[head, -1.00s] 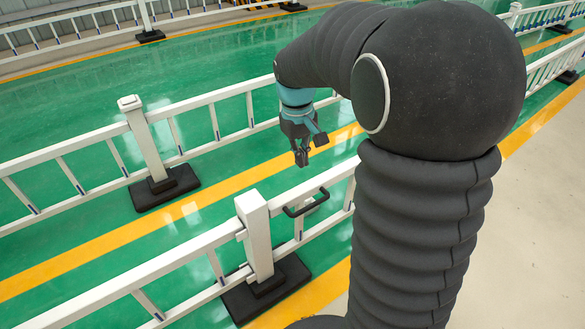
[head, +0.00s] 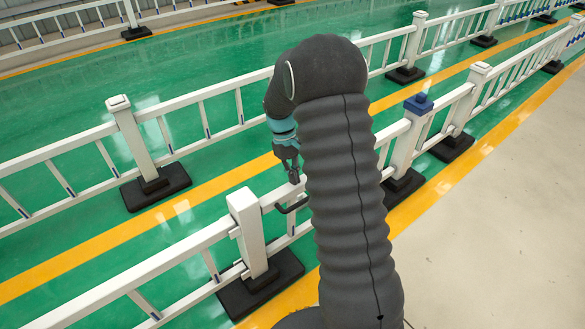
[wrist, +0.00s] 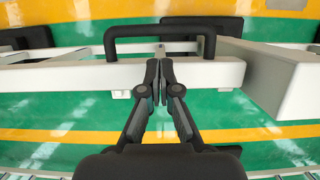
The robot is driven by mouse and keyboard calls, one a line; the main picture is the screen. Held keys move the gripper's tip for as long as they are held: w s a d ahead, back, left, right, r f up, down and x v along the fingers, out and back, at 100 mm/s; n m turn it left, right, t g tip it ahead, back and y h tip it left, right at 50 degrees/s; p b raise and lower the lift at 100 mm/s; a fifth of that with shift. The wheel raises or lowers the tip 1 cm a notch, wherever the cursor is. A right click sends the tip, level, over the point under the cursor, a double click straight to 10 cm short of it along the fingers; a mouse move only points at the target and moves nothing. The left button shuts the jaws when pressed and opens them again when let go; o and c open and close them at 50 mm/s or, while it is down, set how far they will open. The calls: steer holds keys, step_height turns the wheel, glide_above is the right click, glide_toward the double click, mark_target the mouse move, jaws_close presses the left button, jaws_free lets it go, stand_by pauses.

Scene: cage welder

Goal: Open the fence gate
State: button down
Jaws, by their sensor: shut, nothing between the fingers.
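The white fence gate shows as a white rail in the wrist view (wrist: 60,75), and part of it is hidden behind my arm in the head view. A black U-shaped handle (wrist: 160,30) sticks out from this rail; part of it shows in the head view (head: 285,208). My gripper (wrist: 160,62) is shut and empty, with its fingertips over the rail and between the handle's two legs. It also shows in the head view (head: 293,178), pointing down just above the handle. I cannot tell whether it touches the handle or the rail.
A white post (head: 247,235) on a black base stands left of the handle. A post with a blue cap (head: 418,104) stands to the right. A second fence (head: 140,145) runs behind, across green floor. Bare grey floor (head: 500,240) is free at the right.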

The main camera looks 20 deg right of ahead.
steer(key=shift+b+x, duration=1.6)
steer(key=shift+x, duration=0.95)
